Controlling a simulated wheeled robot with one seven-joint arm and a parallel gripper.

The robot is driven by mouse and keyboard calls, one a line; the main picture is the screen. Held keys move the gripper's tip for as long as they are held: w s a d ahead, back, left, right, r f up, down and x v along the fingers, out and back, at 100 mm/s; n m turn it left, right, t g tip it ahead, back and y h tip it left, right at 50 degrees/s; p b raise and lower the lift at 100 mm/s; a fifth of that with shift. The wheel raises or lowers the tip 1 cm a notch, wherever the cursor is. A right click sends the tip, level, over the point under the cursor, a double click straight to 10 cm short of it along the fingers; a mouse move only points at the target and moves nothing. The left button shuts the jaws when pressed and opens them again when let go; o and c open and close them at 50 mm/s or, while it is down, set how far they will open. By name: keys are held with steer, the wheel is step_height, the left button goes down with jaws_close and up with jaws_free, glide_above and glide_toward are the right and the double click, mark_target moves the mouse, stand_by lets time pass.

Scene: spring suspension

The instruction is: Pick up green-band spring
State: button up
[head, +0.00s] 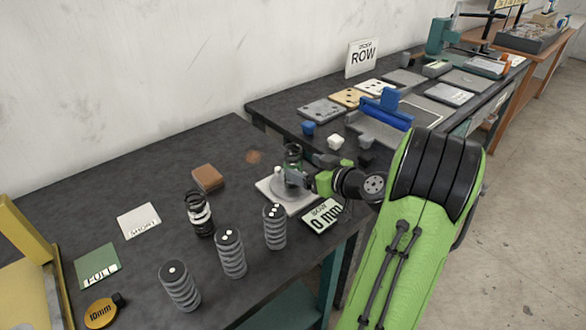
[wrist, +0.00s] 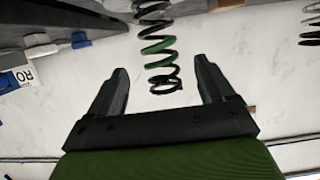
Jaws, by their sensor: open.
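The green-band spring (head: 292,154), a dark coil with a green stretch, stands upright on a round pale base on a white plate (head: 300,204) in the head view. In the wrist view the spring (wrist: 157,48) shows between and beyond my two open fingers (wrist: 161,78), with gaps on both sides. I see no contact between finger and coil.
A white-banded dark spring (head: 200,214) and three grey springs (head: 231,253) stand to the left on the dark table. A "0 mm" display (head: 324,217) sits just right of the plate. A blue-handled fixture (head: 386,110) stands behind my arm.

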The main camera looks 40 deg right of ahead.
mark_target(288, 144)
steer(key=x, duration=0.7)
steer(key=shift+w, duration=0.35)
steer(key=c, duration=1.2)
steer(key=shift+r, duration=0.1)
step_height(288, 144, up, 10)
steer(key=p, duration=0.3)
steer(key=shift+s, duration=0.1)
